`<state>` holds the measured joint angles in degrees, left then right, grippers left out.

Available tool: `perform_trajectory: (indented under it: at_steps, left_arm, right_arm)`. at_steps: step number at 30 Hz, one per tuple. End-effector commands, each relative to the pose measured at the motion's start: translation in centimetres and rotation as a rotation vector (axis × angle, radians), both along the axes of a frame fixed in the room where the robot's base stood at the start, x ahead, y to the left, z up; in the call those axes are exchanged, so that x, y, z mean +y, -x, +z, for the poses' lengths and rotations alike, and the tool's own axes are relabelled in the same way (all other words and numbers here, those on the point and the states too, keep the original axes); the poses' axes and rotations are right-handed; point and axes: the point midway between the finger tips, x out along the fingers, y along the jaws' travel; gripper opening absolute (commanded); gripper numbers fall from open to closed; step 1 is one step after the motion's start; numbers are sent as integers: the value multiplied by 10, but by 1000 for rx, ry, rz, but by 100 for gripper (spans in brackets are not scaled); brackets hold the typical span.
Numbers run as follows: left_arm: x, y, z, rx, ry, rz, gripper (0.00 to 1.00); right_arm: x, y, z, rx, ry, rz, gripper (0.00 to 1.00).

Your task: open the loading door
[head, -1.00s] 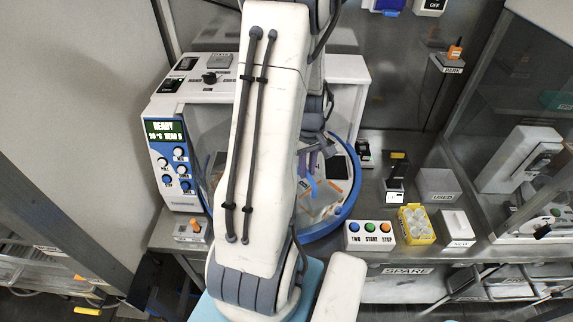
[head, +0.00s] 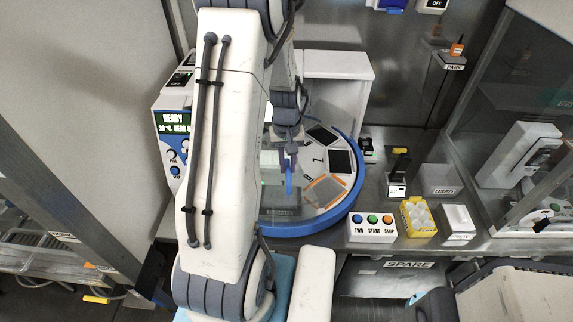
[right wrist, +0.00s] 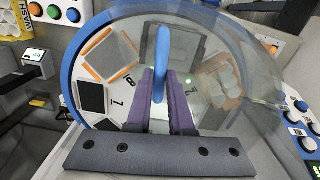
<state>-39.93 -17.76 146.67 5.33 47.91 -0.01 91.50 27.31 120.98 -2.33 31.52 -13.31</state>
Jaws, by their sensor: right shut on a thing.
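The loading door is a clear, see-through panel (right wrist: 225,65) over a round blue-rimmed carousel (head: 345,190). An upright blue handle (right wrist: 161,62) stands on it; it also shows in the head view (head: 288,181). My right gripper (right wrist: 162,98) has purple fingers closed around the handle's lower part. In the head view the right gripper (head: 286,160) is partly hidden behind my own arm. The carousel's right side shows numbered slots with dark and orange-edged plates. Its left part is covered by my arm. My left gripper is not in view.
A white instrument with a green READY display (head: 175,122) stands at the left. A button box (head: 371,228), a yellow rack (head: 417,217) and white boxes (head: 457,224) stand right of the carousel. A glass-sided enclosure (head: 520,110) stands farther right.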

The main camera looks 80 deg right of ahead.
Motion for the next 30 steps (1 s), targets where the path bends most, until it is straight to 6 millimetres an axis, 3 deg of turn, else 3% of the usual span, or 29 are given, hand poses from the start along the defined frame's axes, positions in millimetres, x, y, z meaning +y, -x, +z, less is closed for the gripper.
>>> perform_trajectory:
  at_steps: [3, 4, 6, 19, 30]
  left_arm:
    - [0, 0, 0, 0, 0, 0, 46]
    - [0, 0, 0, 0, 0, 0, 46]
    - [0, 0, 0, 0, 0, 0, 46]
    - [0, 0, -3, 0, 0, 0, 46]
    - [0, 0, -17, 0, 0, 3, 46]
  right_arm:
    - [0, 0, 1, 0, 1, 1, 0]
    - [0, 0, 1, 0, 1, 1, 23]
    - [-1, 0, 1, 0, 2, 2, 50]
    - [-2, -1, 8, 1, 6, 3, 50]
    - [-1, -2, 77, 0, 8, 2, 50]
